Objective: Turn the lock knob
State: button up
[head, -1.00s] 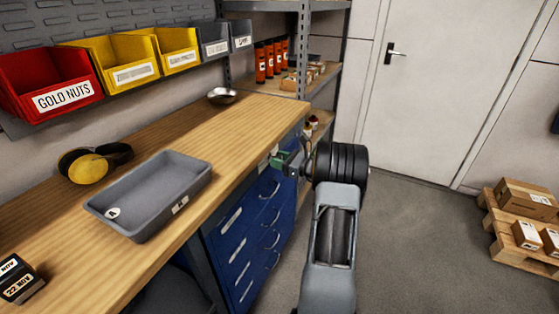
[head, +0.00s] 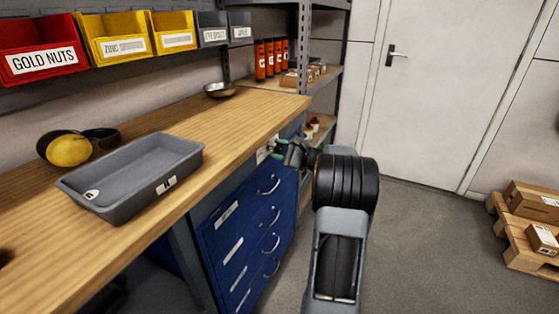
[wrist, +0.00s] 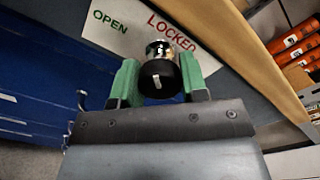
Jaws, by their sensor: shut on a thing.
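The lock knob (wrist: 160,76) is black with a shiny metal collar and a pale mark on its face, seen in the wrist view. I cannot tell which word the knob points to. My gripper (wrist: 160,84) has its green fingers on both sides of the knob, shut on it. In the head view my gripper (head: 277,150) is at the top of the blue drawer cabinet (head: 245,225); the knob is hidden there.
The workbench (head: 170,175) above the cabinet holds a grey tray (head: 148,195), yellow-and-black ear muffs (head: 70,150) and a metal bowl (head: 220,89). A shelf rack (head: 300,60) stands behind. Clear floor lies right of my arm, with a pallet of boxes (head: 528,235) farther right.

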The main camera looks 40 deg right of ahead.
jog(key=n+b, duration=0.4)
jog(key=b, duration=0.1)
jog(key=n+b, duration=0.2)
jog(key=shift+f+b, duration=0.3)
jog(key=shift+b, duration=0.05)
jog(key=n+b, duration=0.2)
jog(key=shift+r+b, duration=0.2)
jog(key=shift+b, duration=0.1)
jog(key=shift+r+n, duration=0.1)
jog(key=shift+n, duration=0.3)
jog(key=o, duration=0.9)
jog(key=shift+r, duration=0.1)
